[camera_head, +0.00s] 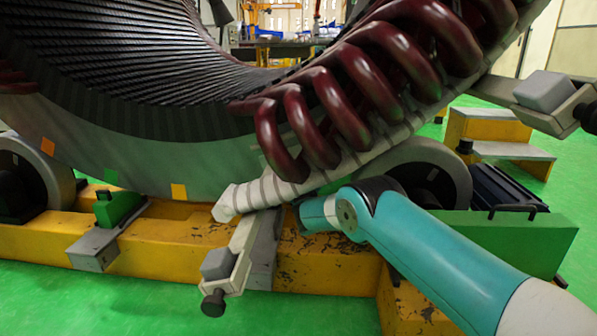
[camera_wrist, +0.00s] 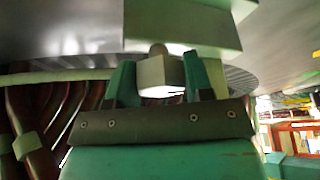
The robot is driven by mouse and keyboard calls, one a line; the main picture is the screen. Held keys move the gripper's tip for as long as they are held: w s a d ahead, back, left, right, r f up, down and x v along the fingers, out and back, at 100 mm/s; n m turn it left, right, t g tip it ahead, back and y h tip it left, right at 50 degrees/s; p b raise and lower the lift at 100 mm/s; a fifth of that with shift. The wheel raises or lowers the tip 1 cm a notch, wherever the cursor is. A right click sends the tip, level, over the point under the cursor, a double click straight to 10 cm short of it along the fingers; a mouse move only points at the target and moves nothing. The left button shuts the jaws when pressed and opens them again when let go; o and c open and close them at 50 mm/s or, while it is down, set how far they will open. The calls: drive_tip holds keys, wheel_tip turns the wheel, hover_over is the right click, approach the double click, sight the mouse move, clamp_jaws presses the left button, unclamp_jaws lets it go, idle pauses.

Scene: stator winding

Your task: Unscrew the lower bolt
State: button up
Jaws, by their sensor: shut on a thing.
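In the wrist view, my gripper (camera_wrist: 156,80) has its two teal fingers shut on the lower bolt (camera_wrist: 160,71), a grey blocky head with a rounded stub on top. The bolt sits just below a pale green block (camera_wrist: 185,25). In the head view, my teal arm reaches in from the lower right to beneath the stator's grey curved end bar (camera_head: 285,190). The fingers and the bolt are hidden there behind my wrist and the nearby parts.
A lower bracket (camera_head: 241,248) with a black knob hangs left of my arm, in front of the yellow base (camera_head: 330,262). Dark red coils (camera_head: 320,100) rise above. A roller (camera_head: 430,170) and a green block (camera_head: 510,240) stand close behind my arm.

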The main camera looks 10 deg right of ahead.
drive_tip(key=shift+d, duration=0.15)
drive_tip(key=o, duration=0.9)
drive_tip(key=shift+s, duration=0.15)
drive_tip(key=p+v, duration=1.7)
drive_tip(key=p, duration=0.3)
drive_tip(key=shift+s, duration=0.1)
